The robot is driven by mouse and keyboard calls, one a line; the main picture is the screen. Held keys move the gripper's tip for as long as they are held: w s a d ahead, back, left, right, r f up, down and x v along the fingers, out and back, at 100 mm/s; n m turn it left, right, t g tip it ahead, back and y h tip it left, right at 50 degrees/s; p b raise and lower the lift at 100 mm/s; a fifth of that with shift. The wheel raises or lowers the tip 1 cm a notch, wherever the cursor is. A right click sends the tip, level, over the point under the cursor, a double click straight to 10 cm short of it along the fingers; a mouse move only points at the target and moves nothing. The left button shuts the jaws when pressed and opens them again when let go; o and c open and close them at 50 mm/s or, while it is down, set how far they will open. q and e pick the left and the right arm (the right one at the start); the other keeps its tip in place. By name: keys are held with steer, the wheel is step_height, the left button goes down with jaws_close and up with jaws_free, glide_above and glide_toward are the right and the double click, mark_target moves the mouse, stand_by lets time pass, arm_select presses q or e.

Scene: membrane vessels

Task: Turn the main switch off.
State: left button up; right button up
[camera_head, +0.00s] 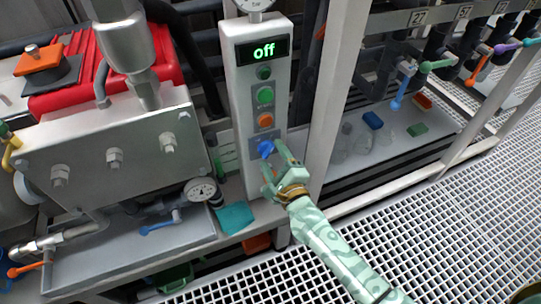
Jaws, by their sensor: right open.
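A grey control column (239,115) stands in the middle of the head view. Its display (264,51) reads "off" in green letters. Below the display are a small dark green button, a larger green button (265,95) and an orange button (265,120). A blue rotary switch (265,148) sits lowest on the panel. My right gripper (273,165) is open and empty, with its fingers at the blue switch. I cannot tell whether they touch it. My left gripper is not in view.
A metal vessel block (120,150) with bolts and a pressure gauge (201,190) stands on the left. A white post (335,100) rises just right of the column. Coloured valve levers (400,93) hang at the upper right. Open grating floor (440,235) lies at the lower right.

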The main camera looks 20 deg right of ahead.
steer(key=shift+w, duration=0.8)
steer(key=c, duration=1)
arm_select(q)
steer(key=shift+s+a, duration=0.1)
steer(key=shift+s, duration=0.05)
